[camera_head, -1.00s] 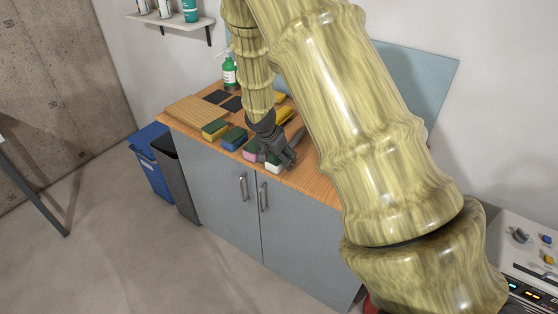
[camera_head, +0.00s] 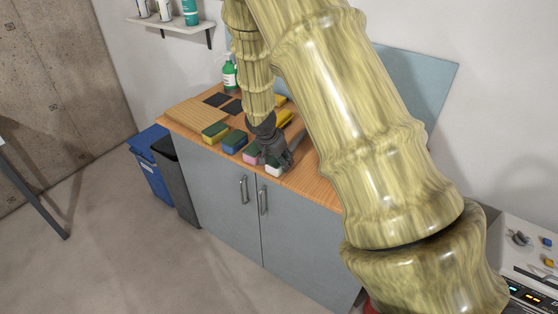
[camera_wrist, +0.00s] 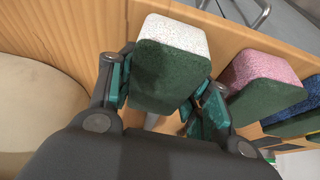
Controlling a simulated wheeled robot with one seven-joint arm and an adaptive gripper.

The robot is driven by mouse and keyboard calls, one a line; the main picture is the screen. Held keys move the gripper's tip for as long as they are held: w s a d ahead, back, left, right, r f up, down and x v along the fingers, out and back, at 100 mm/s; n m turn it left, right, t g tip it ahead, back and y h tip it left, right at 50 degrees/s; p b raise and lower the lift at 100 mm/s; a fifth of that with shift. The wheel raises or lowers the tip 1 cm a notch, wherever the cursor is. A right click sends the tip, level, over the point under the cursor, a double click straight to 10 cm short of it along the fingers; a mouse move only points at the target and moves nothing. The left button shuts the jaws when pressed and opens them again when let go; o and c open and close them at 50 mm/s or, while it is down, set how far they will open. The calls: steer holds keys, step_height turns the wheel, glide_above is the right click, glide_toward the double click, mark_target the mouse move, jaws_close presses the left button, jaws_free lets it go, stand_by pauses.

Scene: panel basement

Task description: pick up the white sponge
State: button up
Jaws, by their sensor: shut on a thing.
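The white sponge (camera_wrist: 176,34) has a dark green scouring side and sits near the front edge of the wooden counter (camera_head: 318,190). In the wrist view it stands between my two gripper fingers (camera_wrist: 162,92), which press on its sides. In the head view the sponge (camera_head: 274,171) shows as a small white patch under my gripper (camera_head: 277,163), which hides most of it. My gripper is shut on the sponge. I cannot tell whether the sponge is clear of the counter.
A pink sponge (camera_wrist: 262,72) stands close beside the white one, with a blue sponge (camera_head: 234,141) and a yellow sponge (camera_head: 215,132) further left. A green bottle (camera_head: 229,72) stands at the back. Grey cabinet doors (camera_head: 225,190) lie below.

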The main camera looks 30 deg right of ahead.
steer(key=shift+r+b, duration=0.3)
steer(key=shift+r, duration=0.45)
step_height(320, 180, up, 2)
steer(key=shift+s+a+r+b, duration=0.1)
steer(key=shift+s+r+b, duration=0.05)
steer(key=shift+b, duration=0.45)
steer(key=s+a+r+b, duration=0.1)
steer(key=s+a+b, duration=0.3)
steer(key=s+a, duration=0.5)
steer(key=shift+s+a+r, duration=0.25)
steer(key=shift+s+r, duration=0.05)
steer(key=shift+s, duration=1.4)
steer(key=shift+c, duration=1.1)
